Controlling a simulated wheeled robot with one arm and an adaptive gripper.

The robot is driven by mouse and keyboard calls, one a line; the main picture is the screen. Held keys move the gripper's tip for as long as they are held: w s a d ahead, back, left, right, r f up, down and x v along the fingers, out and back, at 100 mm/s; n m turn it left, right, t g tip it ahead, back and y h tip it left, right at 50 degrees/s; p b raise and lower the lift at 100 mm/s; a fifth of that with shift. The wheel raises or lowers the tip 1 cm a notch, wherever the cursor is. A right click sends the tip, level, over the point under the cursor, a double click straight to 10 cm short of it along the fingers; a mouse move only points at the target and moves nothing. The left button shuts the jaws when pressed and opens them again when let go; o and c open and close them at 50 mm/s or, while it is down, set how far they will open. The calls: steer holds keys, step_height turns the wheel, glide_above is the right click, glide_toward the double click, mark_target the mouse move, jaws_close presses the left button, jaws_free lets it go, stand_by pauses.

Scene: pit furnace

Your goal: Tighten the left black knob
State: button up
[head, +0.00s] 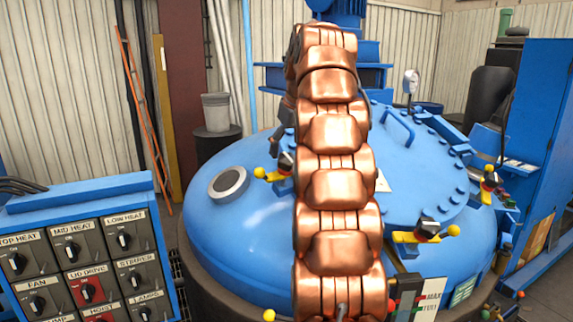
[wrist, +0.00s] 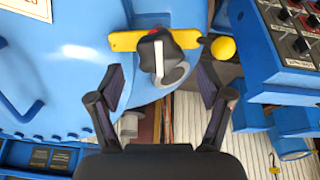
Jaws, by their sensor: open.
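The left black knob (head: 286,162) sits on the blue furnace lid, with a yellow clamp lever and ball beside it; my copper arm partly hides this area in the head view. In the wrist view a black knob (wrist: 153,50) stands on a yellow lever (wrist: 125,41) with a yellow ball (wrist: 222,48) at its right end. My gripper (wrist: 160,82) is open and empty. Its fingers are spread to either side, below the knob in the picture. I see no contact with it. Most of the gripper is hidden in the head view.
The domed lid (head: 240,240) carries other clamps, one with a black knob (head: 428,227) at the right front. A blue control panel (head: 80,250) stands at left. A blue cabinet (head: 540,160) stands at right. A lid handle (wrist: 20,108) shows left in the wrist view.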

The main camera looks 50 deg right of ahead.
mark_target(287, 157)
steer(key=shift+x, duration=0.8)
steer(key=shift+p+x, duration=0.4)
steer(key=shift+x, duration=0.55)
steer(key=shift+c, duration=0.3)
steer(key=c, duration=1)
steer(key=shift+a, duration=0.15)
steer(key=shift+c, duration=0.5)
